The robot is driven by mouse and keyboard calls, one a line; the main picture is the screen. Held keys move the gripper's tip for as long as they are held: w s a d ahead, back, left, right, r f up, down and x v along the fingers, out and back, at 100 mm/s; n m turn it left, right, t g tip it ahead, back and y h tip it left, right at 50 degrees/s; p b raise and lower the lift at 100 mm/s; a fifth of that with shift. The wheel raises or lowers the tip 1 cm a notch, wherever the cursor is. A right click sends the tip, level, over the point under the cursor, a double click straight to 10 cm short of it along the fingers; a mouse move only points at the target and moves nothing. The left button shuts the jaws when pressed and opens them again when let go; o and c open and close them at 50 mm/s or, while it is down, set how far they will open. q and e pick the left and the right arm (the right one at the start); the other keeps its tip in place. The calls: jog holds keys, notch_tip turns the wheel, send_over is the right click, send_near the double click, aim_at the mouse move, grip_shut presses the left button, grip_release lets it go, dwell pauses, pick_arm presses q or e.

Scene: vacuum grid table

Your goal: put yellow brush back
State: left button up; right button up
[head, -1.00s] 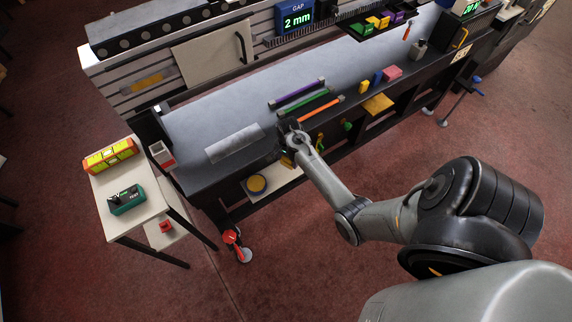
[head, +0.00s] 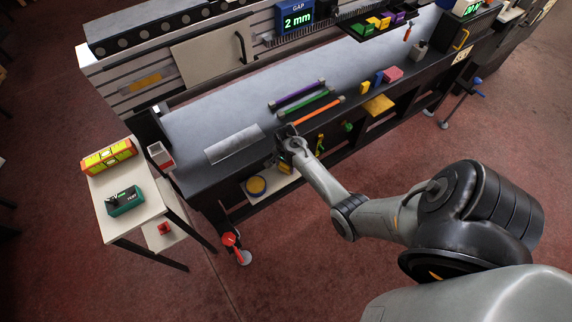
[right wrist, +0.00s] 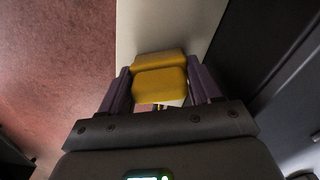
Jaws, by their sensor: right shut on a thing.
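My right gripper (head: 288,152) is at the front edge of the dark bench, above the pale lower shelf. In the right wrist view (right wrist: 161,88) its two purple-grey fingers are shut on a yellow block-shaped thing, which I take to be the yellow brush (right wrist: 160,82). Its bristles cannot be made out. A bit of yellow shows just below the gripper in the head view. The pale lower shelf (right wrist: 145,28) lies beyond the brush in the wrist view. My left gripper is not in view.
A round yellow thing (head: 256,185) lies on the lower shelf, left of the gripper. Purple (head: 297,95), green (head: 307,103) and orange (head: 318,112) bars lie on the benchtop. Green and yellow tools hang at the front edge. A side table (head: 138,222) stands left.

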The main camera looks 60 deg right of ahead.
jog(key=o, duration=0.7)
jog(key=shift+c, duration=0.2)
